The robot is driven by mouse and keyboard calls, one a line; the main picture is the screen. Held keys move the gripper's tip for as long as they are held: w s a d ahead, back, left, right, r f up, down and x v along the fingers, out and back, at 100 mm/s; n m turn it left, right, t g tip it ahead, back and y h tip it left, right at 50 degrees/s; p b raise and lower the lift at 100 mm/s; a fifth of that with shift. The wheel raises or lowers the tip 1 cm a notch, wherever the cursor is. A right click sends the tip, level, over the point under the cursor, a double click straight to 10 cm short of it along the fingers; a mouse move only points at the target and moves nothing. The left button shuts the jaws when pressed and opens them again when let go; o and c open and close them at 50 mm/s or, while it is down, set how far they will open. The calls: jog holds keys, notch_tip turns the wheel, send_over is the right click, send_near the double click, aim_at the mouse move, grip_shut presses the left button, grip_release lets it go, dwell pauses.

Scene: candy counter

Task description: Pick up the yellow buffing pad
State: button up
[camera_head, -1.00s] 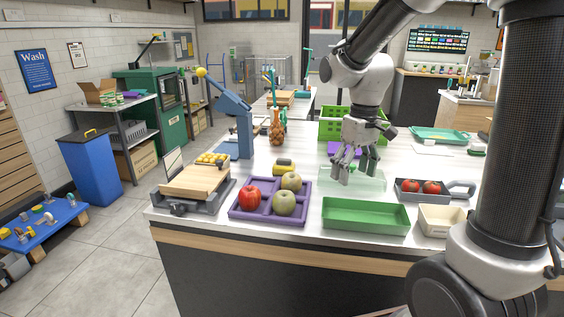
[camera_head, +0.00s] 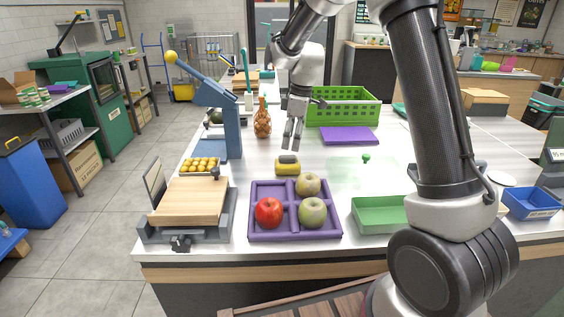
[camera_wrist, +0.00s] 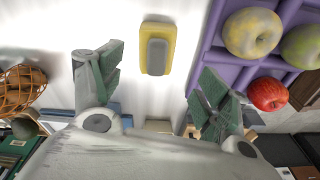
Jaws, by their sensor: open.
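The yellow buffing pad (camera_head: 287,168) lies on the white counter behind the purple divided tray (camera_head: 256,237). It is a yellow block with a dark grey top. In the wrist view the pad (camera_wrist: 172,50) lies ahead of the fingertips, between their lines, with a gap to each finger. My gripper (camera_head: 294,142) points down above the counter, close behind the pad in the head view. In the wrist view the gripper (camera_wrist: 155,80) has its two green-lined fingers spread wide with nothing between them. The pad is not held.
The purple tray holds a red apple (camera_head: 268,212) and two greenish ones. A wooden board on a stand (camera_head: 190,200) and a blue lever press (camera_head: 232,135) are at left.

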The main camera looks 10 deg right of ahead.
aim_at(288, 156)
jog(key=shift+w+a+r+n, duration=0.1)
jog(key=shift+w+n, duration=0.2)
jog(key=shift+n, duration=0.8)
jog(key=f, duration=0.5)
jog(key=a+f, duration=0.1)
jog(key=f, duration=0.1)
jog(key=shift+w+f, duration=0.15)
jog(key=shift+f, duration=0.25)
jog(key=c, duration=1.2)
